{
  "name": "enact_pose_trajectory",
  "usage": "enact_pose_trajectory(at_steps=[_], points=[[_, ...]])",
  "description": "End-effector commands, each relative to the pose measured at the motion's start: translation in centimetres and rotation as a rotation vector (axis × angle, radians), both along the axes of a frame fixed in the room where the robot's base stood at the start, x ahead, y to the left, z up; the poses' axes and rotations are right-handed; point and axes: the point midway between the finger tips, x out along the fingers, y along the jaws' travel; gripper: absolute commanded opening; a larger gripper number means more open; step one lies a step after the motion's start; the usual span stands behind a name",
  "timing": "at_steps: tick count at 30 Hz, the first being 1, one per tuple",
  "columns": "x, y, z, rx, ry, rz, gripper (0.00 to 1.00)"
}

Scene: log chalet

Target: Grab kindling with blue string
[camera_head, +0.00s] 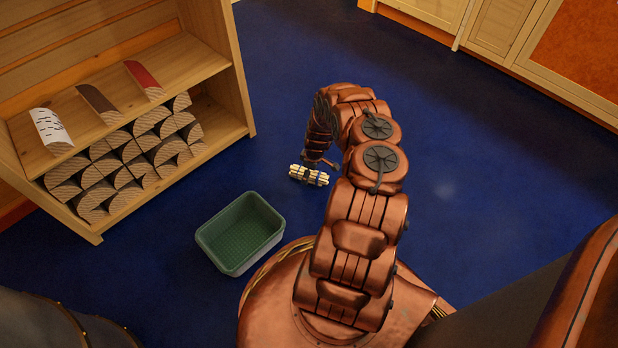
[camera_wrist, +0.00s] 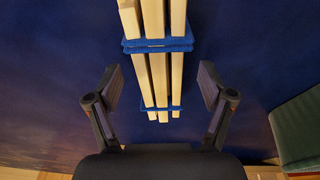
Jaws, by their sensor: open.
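The kindling bundle (camera_head: 309,175) lies on the blue floor, to the right of the shelf in the head view. In the wrist view, the kindling (camera_wrist: 155,75) shows as several pale sticks tied with blue string (camera_wrist: 158,45) in two places. My gripper (camera_wrist: 160,85) is open, with one finger on each side of the bundle's near end and a gap on both sides. In the head view, my gripper (camera_head: 320,163) is right above or at the bundle, partly hidden by my arm. The bundle's far end is cut off in the wrist view.
A green bin (camera_head: 241,232) stands on the floor near my base, empty; its edge shows at right in the wrist view (camera_wrist: 298,130). A wooden shelf (camera_head: 240,85) with stacked split logs (camera_head: 125,160) stands at left. Blue floor (camera_head: 470,190) is clear to the right.

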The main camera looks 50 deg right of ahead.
Motion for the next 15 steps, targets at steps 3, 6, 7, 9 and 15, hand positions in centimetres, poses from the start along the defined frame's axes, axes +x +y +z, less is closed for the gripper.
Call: enact_pose_trajectory(at_steps=[3, 6, 7, 9, 15], points=[[0.01, -0.02, 0.03, 0.0, 0.0, 0.0, 0.81], [0.01, 0.01, 0.04, 0.0, 0.0, 0.0, 0.79], [0.01, 0.01, 0.04, 0.0, 0.0, 0.0, 0.76], [0.0, 0.01, 0.04, 0.0, 0.0, 0.0, 0.69], [0.0, 0.02, 0.03, 0.0, 0.0, 0.0, 0.48]])
